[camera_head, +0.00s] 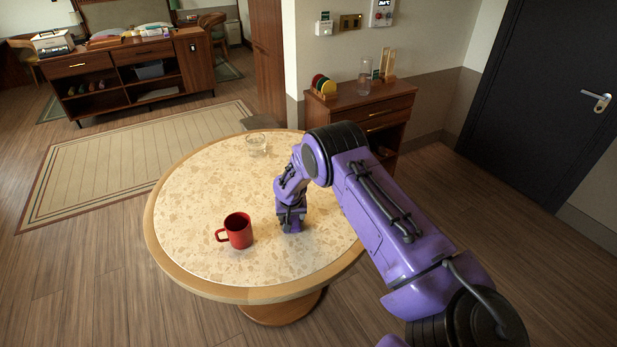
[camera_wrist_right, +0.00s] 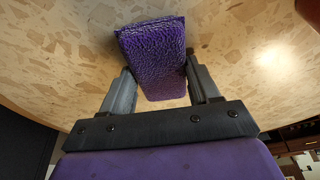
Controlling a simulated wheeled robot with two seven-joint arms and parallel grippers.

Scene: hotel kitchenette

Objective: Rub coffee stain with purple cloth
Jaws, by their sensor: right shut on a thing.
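The purple cloth (camera_wrist_right: 155,62) is a thick, textured folded pad. In the right wrist view it sits between the two fingers of my right gripper (camera_wrist_right: 163,88), which is shut on it. In the head view my right gripper (camera_head: 291,222) points down at the tabletop, right of the red mug; the cloth there is mostly hidden by the gripper. The cloth is at or very near the table surface; I cannot tell if it touches. I cannot make out a coffee stain in either view. My left gripper is not in view.
The round speckled table (camera_head: 190,200) holds a red mug (camera_head: 238,231) close left of my right gripper and a clear glass dish (camera_head: 257,144) at the back. A wooden cabinet (camera_head: 365,100) stands behind the table. The left part of the tabletop is clear.

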